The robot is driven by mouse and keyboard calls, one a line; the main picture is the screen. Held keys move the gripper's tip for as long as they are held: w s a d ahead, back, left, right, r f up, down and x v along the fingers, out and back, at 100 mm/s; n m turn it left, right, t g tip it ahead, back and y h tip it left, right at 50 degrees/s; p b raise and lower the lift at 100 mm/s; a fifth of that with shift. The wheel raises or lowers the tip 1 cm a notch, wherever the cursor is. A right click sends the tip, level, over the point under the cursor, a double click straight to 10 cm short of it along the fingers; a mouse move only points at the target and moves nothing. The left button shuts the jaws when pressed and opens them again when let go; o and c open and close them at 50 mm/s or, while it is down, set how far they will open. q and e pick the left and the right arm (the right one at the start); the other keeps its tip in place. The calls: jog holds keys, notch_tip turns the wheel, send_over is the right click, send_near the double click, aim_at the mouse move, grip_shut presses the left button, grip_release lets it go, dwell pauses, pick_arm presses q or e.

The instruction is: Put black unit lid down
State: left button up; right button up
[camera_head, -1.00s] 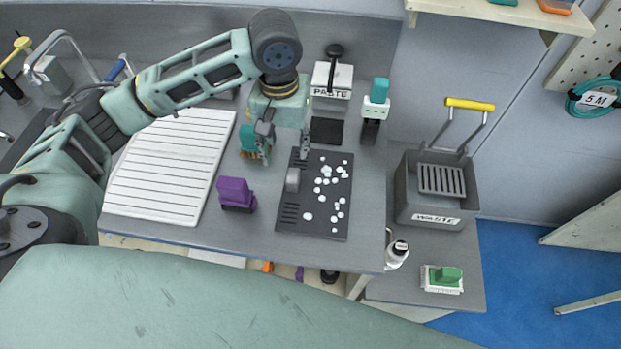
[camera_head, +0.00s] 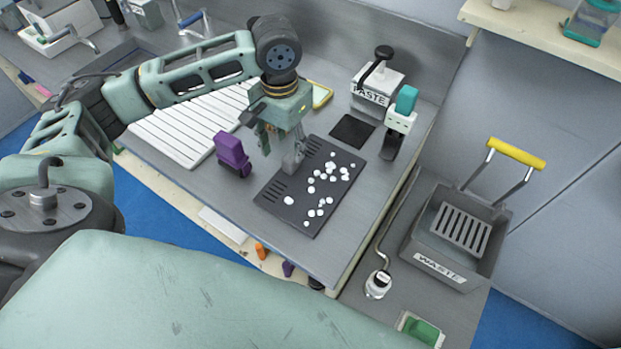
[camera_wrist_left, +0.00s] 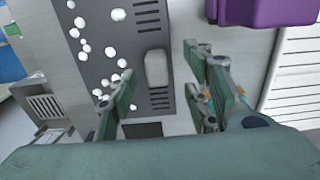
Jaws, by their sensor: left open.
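A flat black panel (camera_head: 268,196) with slots and several white blobs lies on the grey worktop; I take it as the black unit lid. It also shows in the left wrist view (camera_wrist_left: 98,62). A grey upright handle (camera_wrist_left: 156,68) stands on it near the slots. My left gripper (camera_head: 279,152) is open over the panel's slotted side. In the left wrist view my left gripper (camera_wrist_left: 160,78) has its fingers apart, one on each side of the handle, with gaps visible. In the head view the fingers mostly hide the handle. My right gripper is not in view.
A purple block (camera_head: 232,152) stands just left of the panel. A ribbed white board (camera_head: 185,135) lies behind it. A paste box (camera_head: 371,97), a dark square pad (camera_head: 352,132) and a teal-topped tool (camera_head: 398,124) stand at the back right. A waste bin (camera_head: 450,235) is further right.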

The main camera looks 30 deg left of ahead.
aim_at(291, 155)
pick_arm(q)
jog(key=shift+w+d+f, duration=0.1)
jog(key=shift+f, duration=0.5)
jog(key=shift+w+d+f, duration=0.1)
jog(key=shift+f, duration=0.45)
jog(key=shift+w+d+f+p, duration=0.1)
jog(key=shift+f+p, duration=0.1)
jog(key=shift+f, duration=0.4)
jog(key=shift+w+d+f+p, duration=0.1)
jog(key=shift+f+p, duration=0.05)
jog(key=shift+f, duration=0.4)
jog(key=shift+a+f, duration=0.1)
jog(key=shift+f, duration=0.25)
jog(key=c, duration=0.6)
jog(key=shift+r, duration=0.1)
grip_shut()
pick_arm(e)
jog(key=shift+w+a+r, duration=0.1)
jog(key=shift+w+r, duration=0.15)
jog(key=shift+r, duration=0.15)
